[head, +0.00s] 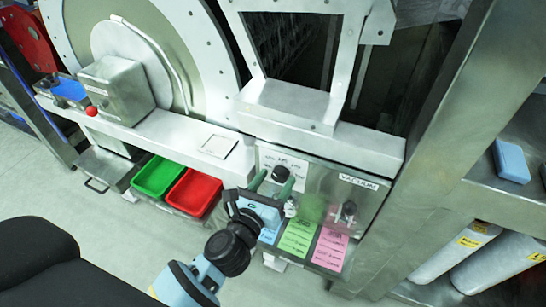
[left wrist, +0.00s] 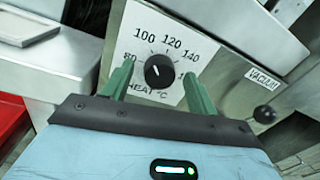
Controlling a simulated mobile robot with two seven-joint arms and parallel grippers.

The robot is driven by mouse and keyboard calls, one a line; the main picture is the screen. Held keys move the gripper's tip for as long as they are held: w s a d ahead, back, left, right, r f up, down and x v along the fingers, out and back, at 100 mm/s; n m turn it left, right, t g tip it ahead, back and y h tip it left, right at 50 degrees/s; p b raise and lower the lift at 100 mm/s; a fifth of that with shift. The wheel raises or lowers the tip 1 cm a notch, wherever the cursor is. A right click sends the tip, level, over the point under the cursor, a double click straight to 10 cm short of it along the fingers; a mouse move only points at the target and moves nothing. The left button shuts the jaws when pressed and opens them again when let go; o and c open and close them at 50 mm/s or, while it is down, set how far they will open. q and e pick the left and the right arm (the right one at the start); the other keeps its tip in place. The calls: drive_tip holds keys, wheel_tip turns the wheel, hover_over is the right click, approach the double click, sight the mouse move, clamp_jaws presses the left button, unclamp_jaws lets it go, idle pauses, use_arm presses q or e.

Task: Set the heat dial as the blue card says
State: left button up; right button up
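The heat dial (left wrist: 158,71) is a round black knob on a white plate (left wrist: 143,30) marked 80, 100, 120, 140 and "HEAT °C"; a further number is partly hidden by a finger. Its white pointer mark seems to lean up-left, roughly toward 100. The dial also shows in the head view (head: 280,173). My left gripper (head: 275,181) is open, its green fingers on either side of the dial; I cannot tell whether they touch it. The blue card (head: 269,233) hangs below, largely covered by my gripper, its writing unreadable. My right gripper is not in view.
A green card (head: 298,238) and a pink card (head: 329,250) hang right of the blue one. A knob (head: 348,211) sits under the "VACUUM" label (head: 358,181). Green (head: 157,177) and red (head: 193,192) bins stand left. A steel post (head: 440,150) rises at the right.

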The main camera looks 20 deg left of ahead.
use_arm(q)
drive_tip(key=c, duration=1)
